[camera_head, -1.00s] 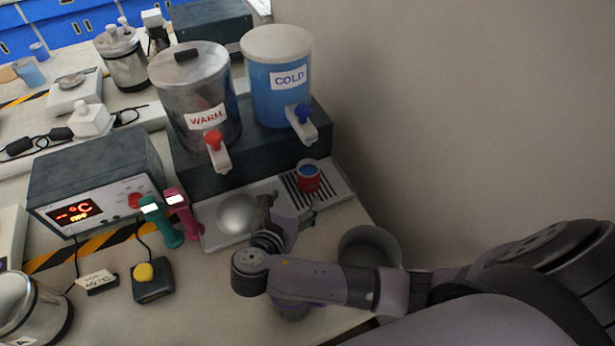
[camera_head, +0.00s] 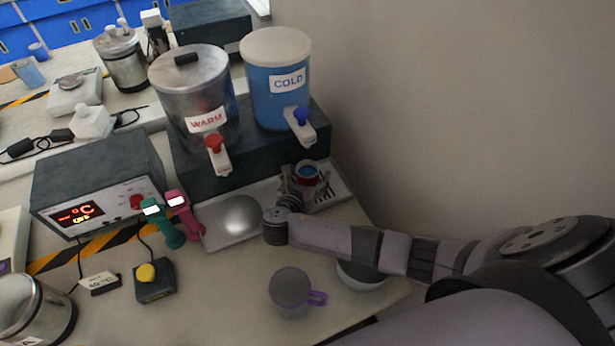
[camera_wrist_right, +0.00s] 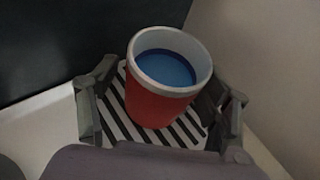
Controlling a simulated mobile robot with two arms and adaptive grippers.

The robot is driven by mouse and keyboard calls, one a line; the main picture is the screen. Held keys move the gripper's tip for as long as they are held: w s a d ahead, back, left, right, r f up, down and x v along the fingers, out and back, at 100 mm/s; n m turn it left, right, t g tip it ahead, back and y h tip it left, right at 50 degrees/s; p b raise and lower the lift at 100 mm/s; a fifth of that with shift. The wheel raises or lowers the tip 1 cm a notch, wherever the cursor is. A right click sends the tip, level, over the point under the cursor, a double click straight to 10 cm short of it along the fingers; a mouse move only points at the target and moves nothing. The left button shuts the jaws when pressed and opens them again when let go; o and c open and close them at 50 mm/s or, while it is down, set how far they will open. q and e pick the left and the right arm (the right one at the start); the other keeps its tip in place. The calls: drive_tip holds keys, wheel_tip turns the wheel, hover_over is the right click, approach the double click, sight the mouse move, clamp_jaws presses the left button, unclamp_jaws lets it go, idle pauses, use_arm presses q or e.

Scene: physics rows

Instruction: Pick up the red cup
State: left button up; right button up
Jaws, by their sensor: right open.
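The red cup (camera_head: 307,174) stands upright on the striped drip grate, below the tap of the cold dispenser. It has a white rim and blue liquid inside. It also shows in the right wrist view (camera_wrist_right: 158,98). My right gripper (camera_head: 303,187) is open, with its fingers on either side of the cup. In the right wrist view the fingers (camera_wrist_right: 160,108) flank the cup, and a gap shows on the left side. On the right I cannot tell if a finger touches it. My left gripper is not in view.
The blue cold dispenser (camera_head: 278,82) and metal warm dispenser (camera_head: 192,105) stand behind, on a dark block. A grey mug with a purple handle (camera_head: 291,289) and a white bowl (camera_head: 360,275) sit near the front edge. A wall bounds the right.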

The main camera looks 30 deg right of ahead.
drive_tip(key=shift+r, duration=0.1)
drive_tip(key=c, duration=1.4)
